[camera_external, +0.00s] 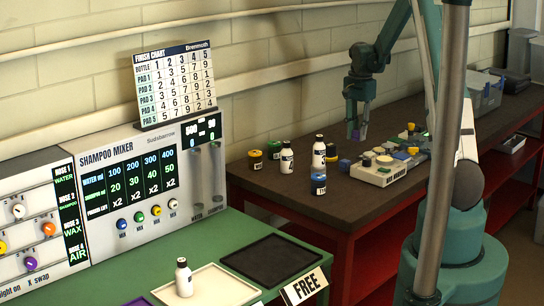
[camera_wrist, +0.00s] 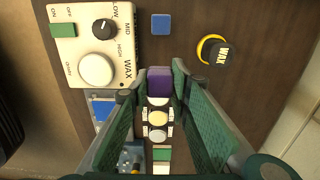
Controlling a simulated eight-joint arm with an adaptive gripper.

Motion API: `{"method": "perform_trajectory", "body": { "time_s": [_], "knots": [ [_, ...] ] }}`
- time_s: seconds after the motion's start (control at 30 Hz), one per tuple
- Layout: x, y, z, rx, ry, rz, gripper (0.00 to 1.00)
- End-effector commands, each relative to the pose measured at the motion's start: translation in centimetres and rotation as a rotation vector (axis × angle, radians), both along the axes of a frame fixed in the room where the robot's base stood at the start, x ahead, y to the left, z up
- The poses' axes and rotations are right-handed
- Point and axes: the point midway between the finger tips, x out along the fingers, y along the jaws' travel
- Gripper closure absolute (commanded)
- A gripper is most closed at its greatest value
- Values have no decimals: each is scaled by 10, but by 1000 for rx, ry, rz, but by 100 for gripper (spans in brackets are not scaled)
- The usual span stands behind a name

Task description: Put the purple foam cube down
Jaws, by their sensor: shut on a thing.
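My gripper (camera_external: 357,129) hangs above the brown-topped table (camera_external: 300,186) at the back. It is shut on the purple foam cube (camera_wrist: 159,82), which sits between the fingertips in the wrist view. In the external view only a small purple patch of the cube (camera_external: 356,134) shows low between the fingers. The cube appears to be held clear of the tabletop. The fingers hide its sides.
Below are a blue block (camera_wrist: 161,24), a wax jar (camera_wrist: 217,50) and a white wax control box (camera_wrist: 97,45). Bottles (camera_external: 319,151) and jars (camera_external: 254,160) stand left of my gripper. Bare tabletop (camera_wrist: 255,95) lies right of it in the wrist view.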

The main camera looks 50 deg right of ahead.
Motion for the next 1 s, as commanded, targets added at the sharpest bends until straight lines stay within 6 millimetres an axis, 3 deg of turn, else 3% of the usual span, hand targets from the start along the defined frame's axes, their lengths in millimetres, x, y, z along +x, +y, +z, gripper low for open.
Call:
{"method": "perform_trajectory", "body": {
  "time_s": [0.27, 0.8, 1.0],
  "knots": [
    [12, -9, 0, 0, 0, 0, 86],
    [90, -65, 2, 0, -2, 0, 86],
    [106, -76, 3, 0, -2, 0, 86]
  ]
}}
